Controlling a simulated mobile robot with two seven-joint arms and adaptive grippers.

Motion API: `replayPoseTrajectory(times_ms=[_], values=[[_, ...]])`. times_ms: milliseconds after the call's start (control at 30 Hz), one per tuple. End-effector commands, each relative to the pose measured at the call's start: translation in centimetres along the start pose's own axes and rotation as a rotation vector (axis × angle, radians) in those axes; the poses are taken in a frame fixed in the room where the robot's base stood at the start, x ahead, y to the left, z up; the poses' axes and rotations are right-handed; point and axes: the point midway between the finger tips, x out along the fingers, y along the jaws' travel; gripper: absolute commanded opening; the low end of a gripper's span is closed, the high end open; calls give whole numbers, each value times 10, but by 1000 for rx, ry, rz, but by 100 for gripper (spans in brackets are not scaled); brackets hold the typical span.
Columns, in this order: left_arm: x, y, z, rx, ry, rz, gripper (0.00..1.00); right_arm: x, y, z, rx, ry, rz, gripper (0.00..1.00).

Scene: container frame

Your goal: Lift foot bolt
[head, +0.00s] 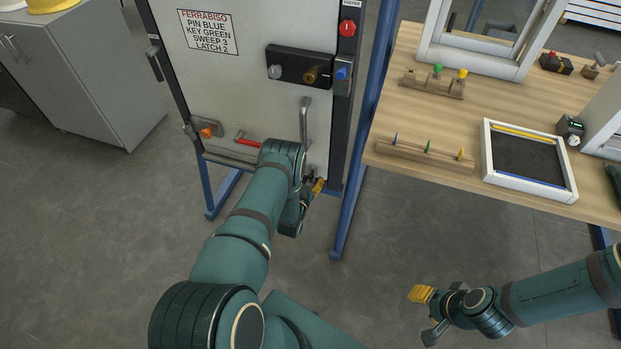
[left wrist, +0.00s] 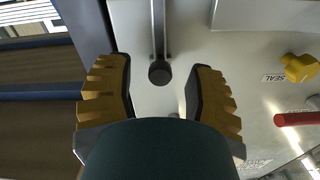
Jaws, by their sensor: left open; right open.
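The likely foot bolt (left wrist: 159,72) is a grey vertical rod ending in a dark round knob, on the pale door in the left wrist view. My left gripper (left wrist: 164,88) is open. Its two yellow ribbed fingers appear on either side of the knob with gaps to both; I cannot tell the depth between them. In the head view, my left gripper (head: 314,184) is low at the door's right side, and my arm hides the bolt there. My right gripper (head: 427,313) is open and empty over the floor at the lower right.
The door (head: 215,75) carries a lock box (head: 300,66), a grey pull handle (head: 305,120), a red lever (head: 247,140) and an orange knob (head: 208,132). A yellow knob (left wrist: 300,68) shows in the wrist view. A blue post (head: 362,130) and wooden table (head: 400,120) stand right.

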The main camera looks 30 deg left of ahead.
Motion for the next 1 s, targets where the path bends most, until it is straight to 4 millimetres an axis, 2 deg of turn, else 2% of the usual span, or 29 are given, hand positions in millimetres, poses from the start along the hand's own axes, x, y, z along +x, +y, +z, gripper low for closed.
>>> replayPoseTrajectory(times_ms=[167,467,600,633,1000], values=[[11,0,0,0,1,0,54,3,1,0,0,2,0,47],[11,0,0,0,0,0,53,3,1,0,0,2,0,47],[11,0,0,0,-1,0,4,3,1,0,0,2,0,47],[11,0,0,0,-1,0,0,3,1,0,0,2,0,47],[12,-1,-4,0,1,0,0,1,0,0,0,1,0,47]])
